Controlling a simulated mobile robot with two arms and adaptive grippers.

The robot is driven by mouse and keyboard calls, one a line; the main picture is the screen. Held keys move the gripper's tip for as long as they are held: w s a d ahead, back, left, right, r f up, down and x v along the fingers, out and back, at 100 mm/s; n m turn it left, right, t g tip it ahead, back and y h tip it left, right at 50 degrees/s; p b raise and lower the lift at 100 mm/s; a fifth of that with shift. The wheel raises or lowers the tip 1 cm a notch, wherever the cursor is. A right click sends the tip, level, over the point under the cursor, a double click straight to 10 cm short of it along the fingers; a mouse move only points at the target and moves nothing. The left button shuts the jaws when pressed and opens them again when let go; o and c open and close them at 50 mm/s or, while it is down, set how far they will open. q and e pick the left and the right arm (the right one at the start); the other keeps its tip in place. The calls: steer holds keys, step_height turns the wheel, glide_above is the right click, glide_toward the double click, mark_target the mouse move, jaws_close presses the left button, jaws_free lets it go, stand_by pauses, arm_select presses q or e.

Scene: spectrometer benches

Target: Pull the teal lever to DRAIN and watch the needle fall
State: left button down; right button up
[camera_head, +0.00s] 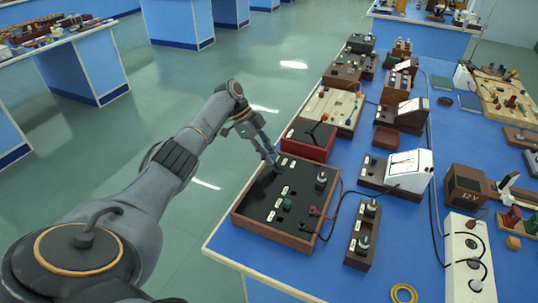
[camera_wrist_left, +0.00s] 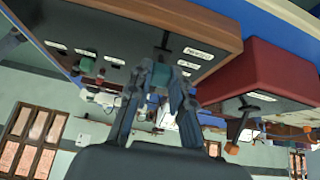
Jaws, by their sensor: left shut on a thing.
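My left gripper (camera_head: 273,162) reaches down to the panel's far left part. In the left wrist view its fingers (camera_wrist_left: 157,92) are shut on the teal lever (camera_wrist_left: 158,76), close to the panel face. Its fingers partly hide the lever, and the labels beside it are too blurred to read surely. A white meter (camera_head: 407,168) with a dial stands right of the panel; its needle is too small to read. My right gripper is out of view.
A dark red box (camera_head: 308,139) stands just behind the panel, close to my left gripper. A narrow wooden box with knobs (camera_head: 362,236) stands right of the panel, and cables run between them. Other instruments crowd the bench; open floor lies to the left.

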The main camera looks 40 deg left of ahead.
arm_select(q)
steer(key=c, duration=1.2)
jaws_free()
steer(key=shift+a+r, duration=0.1)
steer(key=v, duration=1.1)
steer(key=shift+a+r, duration=0.25)
steer(key=shift+r, duration=0.05)
steer(key=shift+s, duration=0.1)
